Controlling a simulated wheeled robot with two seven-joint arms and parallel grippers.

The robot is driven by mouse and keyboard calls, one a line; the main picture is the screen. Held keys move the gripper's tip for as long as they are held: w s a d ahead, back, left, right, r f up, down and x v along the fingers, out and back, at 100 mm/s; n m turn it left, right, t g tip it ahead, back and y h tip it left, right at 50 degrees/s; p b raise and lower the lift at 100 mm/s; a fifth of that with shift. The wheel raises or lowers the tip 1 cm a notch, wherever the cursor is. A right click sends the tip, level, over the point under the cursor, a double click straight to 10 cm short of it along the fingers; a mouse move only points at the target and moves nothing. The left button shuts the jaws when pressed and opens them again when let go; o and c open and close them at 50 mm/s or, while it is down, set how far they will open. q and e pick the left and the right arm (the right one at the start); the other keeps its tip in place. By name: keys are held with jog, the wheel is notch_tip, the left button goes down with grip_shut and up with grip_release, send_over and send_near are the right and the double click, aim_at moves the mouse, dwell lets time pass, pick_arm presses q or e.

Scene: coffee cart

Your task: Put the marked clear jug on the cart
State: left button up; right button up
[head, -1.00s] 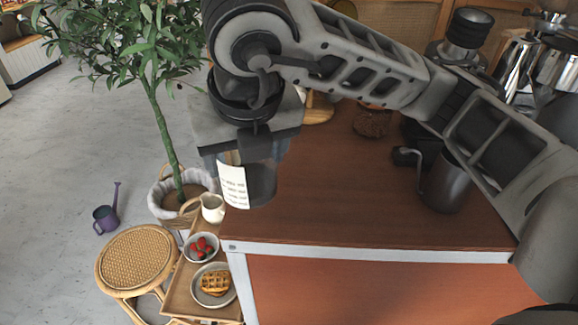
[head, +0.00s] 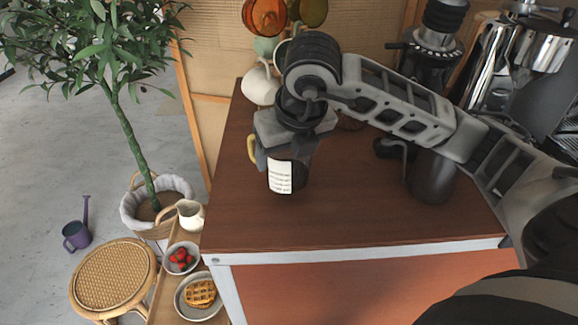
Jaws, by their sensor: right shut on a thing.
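The clear jug (head: 300,178) shows as a dark, see-through vessel with a white printed label on its front. My right gripper (head: 287,152) is shut on it from above and hides its upper part. The jug is upright over the left part of the cart's brown top (head: 360,215). I cannot tell whether its base touches the surface. A yellowish handle shape shows just left of the gripper. My left gripper is not in view.
A dark metal pitcher (head: 432,178) stands on the right of the cart top. A white jug (head: 259,84) stands at the back left, and a grinder (head: 430,60) and chrome espresso machine (head: 510,70) at the back right. The front middle of the top is clear.

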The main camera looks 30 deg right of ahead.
jog(key=shift+w+d+f, duration=0.1)
jog(key=shift+d+f, duration=0.15)
jog(key=shift+f, duration=0.1)
notch_tip(320, 180, down, 2)
jog(key=shift+f+p, duration=0.1)
jog(key=shift+p, duration=0.25)
jog(key=shift+f, duration=0.6)
jog(key=o, duration=1.1)
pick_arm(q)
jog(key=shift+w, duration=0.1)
pick_arm(e)
jog(key=shift+r, duration=0.1)
